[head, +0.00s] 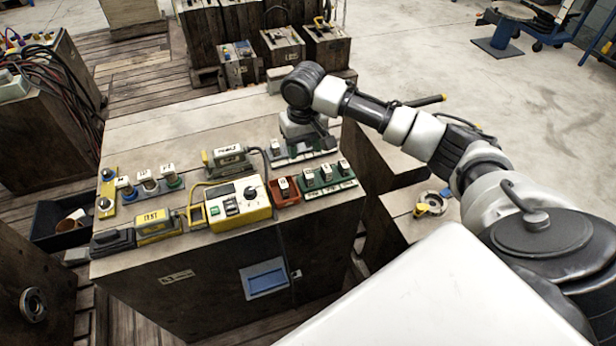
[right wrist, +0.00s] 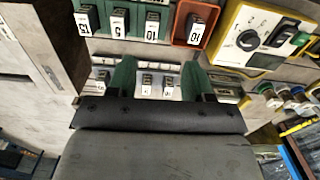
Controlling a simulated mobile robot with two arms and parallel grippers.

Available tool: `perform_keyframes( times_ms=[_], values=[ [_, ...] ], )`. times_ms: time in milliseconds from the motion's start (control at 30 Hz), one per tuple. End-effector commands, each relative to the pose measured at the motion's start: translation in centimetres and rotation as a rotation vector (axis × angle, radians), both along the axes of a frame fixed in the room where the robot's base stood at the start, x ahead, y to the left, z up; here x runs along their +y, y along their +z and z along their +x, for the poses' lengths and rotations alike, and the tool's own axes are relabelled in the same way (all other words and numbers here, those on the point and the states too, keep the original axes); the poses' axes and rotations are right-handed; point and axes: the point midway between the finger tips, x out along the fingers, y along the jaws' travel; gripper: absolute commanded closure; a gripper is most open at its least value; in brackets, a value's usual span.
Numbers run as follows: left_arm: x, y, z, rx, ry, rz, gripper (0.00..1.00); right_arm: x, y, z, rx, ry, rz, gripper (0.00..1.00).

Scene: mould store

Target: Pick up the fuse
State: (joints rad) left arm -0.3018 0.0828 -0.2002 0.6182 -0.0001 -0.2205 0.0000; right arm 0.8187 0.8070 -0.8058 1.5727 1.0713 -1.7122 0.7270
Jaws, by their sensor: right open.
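My right gripper (head: 305,143) is open, low over the bench just behind that row. I cannot tell whether the gripper touches this strip. My left gripper is not in view.
A yellow meter (head: 238,204) stands left of the red tray. A grey labelled device (head: 228,158), several knobs and a yellow TEST box (head: 156,225) stand further left. The back left of the bench top (head: 190,125) is clear.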

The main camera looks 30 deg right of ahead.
Motion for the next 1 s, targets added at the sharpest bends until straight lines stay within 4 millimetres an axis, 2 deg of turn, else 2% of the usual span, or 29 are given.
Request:
perform_keyframes(
  times_ms=[67, 133, 400, 633, 900, 1000],
  values=[
    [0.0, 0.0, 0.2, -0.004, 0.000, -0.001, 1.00, -0.8, 0.8, 0.3, 0.006, -0.030, -0.005, 0.49],
    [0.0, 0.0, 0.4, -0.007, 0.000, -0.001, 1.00, -1.1, 0.5, 0.3, 0.012, -0.041, -0.004, 0.49],
    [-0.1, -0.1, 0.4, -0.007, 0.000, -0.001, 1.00, -1.1, -3.6, 0.3, 0.012, -0.042, -0.003, 0.49],
    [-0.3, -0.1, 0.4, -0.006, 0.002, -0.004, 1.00, -1.1, -5.4, 0.1, 0.014, -0.041, -0.005, 0.49],
    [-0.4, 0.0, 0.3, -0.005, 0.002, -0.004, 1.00, -1.2, -9.2, 0.0, 0.011, -0.039, -0.004, 0.49],
    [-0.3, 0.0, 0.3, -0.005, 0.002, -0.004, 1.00, -1.2, -9.7, 0.0, 0.010, -0.039, -0.004, 0.49]
  ],
)
